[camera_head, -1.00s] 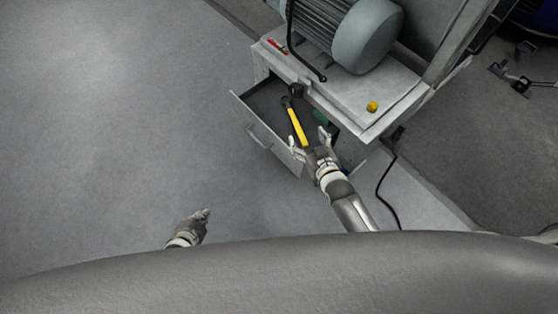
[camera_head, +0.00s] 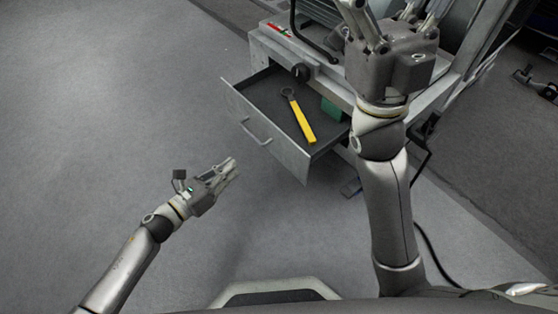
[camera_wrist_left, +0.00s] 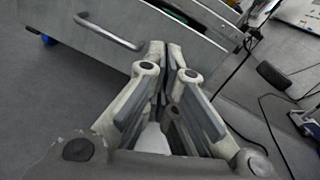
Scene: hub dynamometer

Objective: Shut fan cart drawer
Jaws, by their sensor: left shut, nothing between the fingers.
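The cart drawer (camera_head: 265,133) stands pulled out of the grey fan cart, its front panel and bar handle (camera_head: 256,134) facing lower left. A yellow-handled tool with a dark ring head (camera_head: 300,118) lies inside, beside a green item (camera_head: 331,111). My left gripper (camera_head: 233,166) is shut and empty, below and left of the handle and apart from it. In the left wrist view the handle (camera_wrist_left: 108,33) is just beyond the fingertips (camera_wrist_left: 164,50). My right gripper (camera_head: 397,16) has its fingers apart, above the cart top, and hides part of the cart.
A red item (camera_head: 275,28) lies on the cart top, and the motor (camera_head: 318,10) is partly cut off. A black cable (camera_head: 432,252) runs on the floor at the right. The floor left of the drawer is clear.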

